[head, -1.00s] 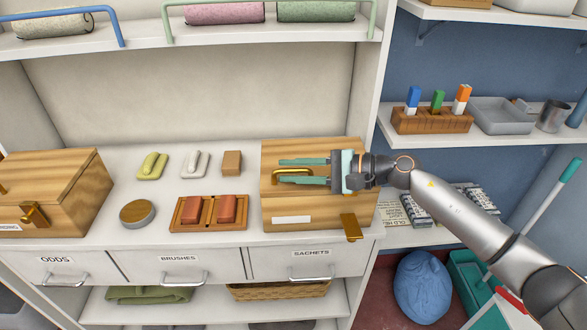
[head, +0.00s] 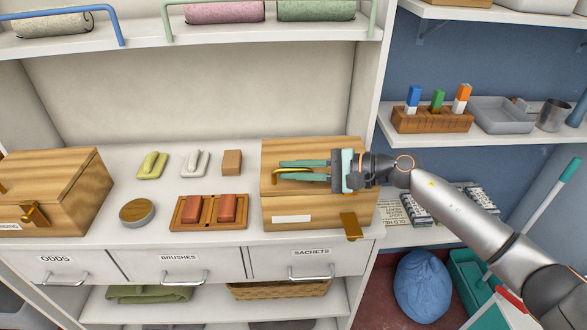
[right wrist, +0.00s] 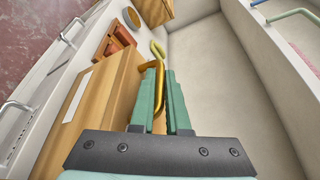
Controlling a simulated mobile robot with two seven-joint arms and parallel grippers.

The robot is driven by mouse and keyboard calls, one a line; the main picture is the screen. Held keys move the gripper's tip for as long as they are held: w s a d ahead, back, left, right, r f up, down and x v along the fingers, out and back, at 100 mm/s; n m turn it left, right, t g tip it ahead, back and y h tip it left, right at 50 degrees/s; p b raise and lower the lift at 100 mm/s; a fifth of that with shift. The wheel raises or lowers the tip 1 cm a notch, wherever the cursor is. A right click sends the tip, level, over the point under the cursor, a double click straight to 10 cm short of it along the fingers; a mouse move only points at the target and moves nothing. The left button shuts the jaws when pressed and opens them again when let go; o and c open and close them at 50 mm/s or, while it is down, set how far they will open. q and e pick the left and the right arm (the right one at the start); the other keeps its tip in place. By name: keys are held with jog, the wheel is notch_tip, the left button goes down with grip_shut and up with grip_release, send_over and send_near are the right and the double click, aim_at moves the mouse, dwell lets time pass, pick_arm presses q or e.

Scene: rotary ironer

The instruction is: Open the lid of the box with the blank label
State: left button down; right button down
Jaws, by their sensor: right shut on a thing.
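The wooden box with the blank label (head: 318,210) stands at the right end of the white counter, with its lid down. Its white label (head: 291,219) has no writing, and a brass hasp (head: 351,226) hangs at its front right. My right gripper (head: 304,170) lies over the lid with its green fingers shut on the brass lid handle (head: 281,174). In the right wrist view the brass handle (right wrist: 155,80) passes between the fingers (right wrist: 166,98). My left gripper is not in view.
A second wooden box (head: 55,190) with a printed label stands at the left. Soaps, a round tin (head: 137,213) and a wooden tray with two red-brown blocks (head: 209,214) lie between the boxes.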

dwell(0.8)
jog(key=shift+w+r, duration=0.1)
jog(key=shift+r, duration=0.4)
jog(key=w+r+m+g+h+b, duration=0.1)
jog(key=w+r+m, duration=0.3)
jog(key=r, duration=0.4)
jog(key=shift+w+g+b, duration=0.5)
jog(key=shift+w+g, duration=0.2)
jog(key=shift+w, duration=0.15)
